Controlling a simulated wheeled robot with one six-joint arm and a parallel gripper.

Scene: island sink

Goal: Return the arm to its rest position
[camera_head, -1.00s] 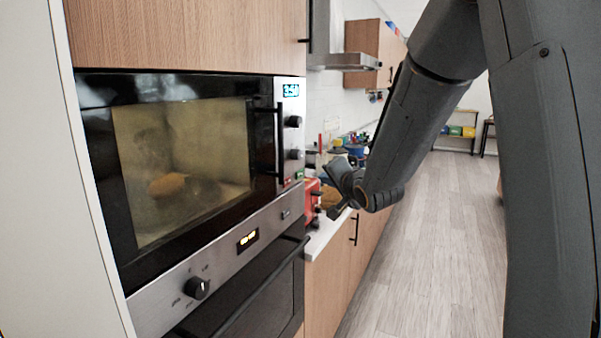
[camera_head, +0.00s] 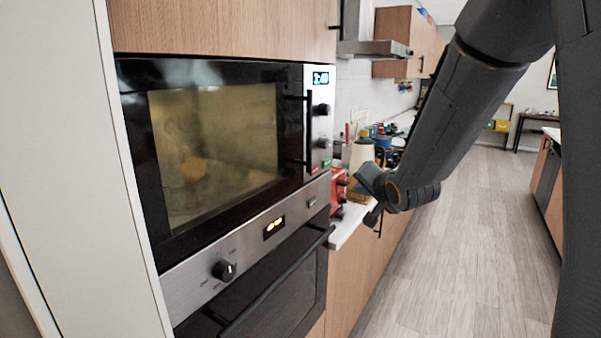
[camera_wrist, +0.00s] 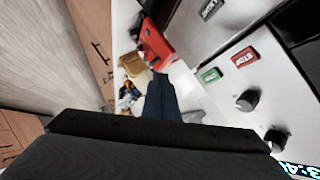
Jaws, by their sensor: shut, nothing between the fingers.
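My gripper (camera_wrist: 160,84) is shut and empty; in the wrist view its dark fingers point toward the counter side. In the head view my gripper (camera_head: 369,192) is at the end of my bent arm, right of the built-in microwave (camera_head: 215,150) and in front of the counter. The fingertips are small and dark there. The microwave door is closed, and a blurred orange-brown round thing shows behind its glass.
Below is an oven (camera_head: 270,290) with a bar handle. Beyond my gripper, a red appliance (camera_head: 338,190) and several kitchen items stand on the white counter (camera_head: 350,222). The wooden floor (camera_head: 450,260) to the right is clear, with an island cabinet (camera_head: 548,185) at the far right.

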